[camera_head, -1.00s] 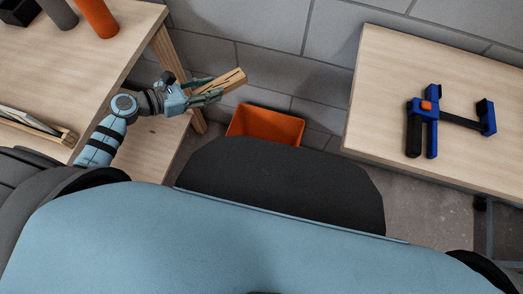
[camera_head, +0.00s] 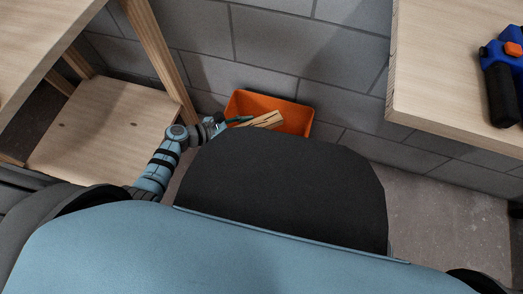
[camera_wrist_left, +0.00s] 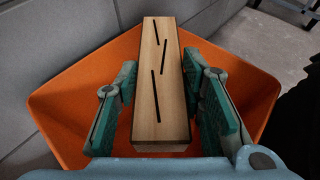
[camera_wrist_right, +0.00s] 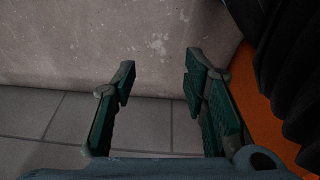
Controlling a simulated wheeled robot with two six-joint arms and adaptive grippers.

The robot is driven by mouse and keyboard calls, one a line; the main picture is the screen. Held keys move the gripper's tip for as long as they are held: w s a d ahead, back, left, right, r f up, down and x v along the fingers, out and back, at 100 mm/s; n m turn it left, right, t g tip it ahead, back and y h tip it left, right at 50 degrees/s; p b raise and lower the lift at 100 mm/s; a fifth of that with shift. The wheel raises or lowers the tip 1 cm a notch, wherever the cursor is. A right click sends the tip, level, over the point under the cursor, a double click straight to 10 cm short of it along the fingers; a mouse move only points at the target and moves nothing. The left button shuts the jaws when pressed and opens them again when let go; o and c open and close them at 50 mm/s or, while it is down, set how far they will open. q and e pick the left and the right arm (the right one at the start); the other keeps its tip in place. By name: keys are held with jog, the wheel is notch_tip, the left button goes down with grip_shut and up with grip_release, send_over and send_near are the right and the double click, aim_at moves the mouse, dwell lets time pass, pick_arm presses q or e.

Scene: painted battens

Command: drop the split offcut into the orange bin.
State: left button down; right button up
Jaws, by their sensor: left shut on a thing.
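The split offcut is a short pale wooden block with several dark cracks along its top; it shows in the left wrist view (camera_wrist_left: 160,95) and in the head view (camera_head: 266,119). My left gripper (camera_head: 226,124) is shut on it, with a finger on each side. The orange bin (camera_head: 308,122) stands on the floor by the wall. The offcut is over the bin's opening, which surrounds it in the left wrist view (camera_wrist_left: 66,100). My dark body hides the bin's near side. My right gripper (camera_wrist_right: 160,85) is open and empty, seen only in its own wrist view.
A wooden bench with a lower shelf (camera_head: 95,135) stands at the left, its leg (camera_head: 158,55) close to the bin. A wooden table (camera_head: 440,75) at the right bears a blue and black clamp (camera_head: 500,80). A grey block wall (camera_head: 290,50) is behind the bin.

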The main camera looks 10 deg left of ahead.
pick_arm(q)
jog(key=shift+f, duration=0.3)
jog(key=c, duration=1)
grip_release()
jog(key=shift+a, duration=0.1)
jog(key=v, duration=1.2)
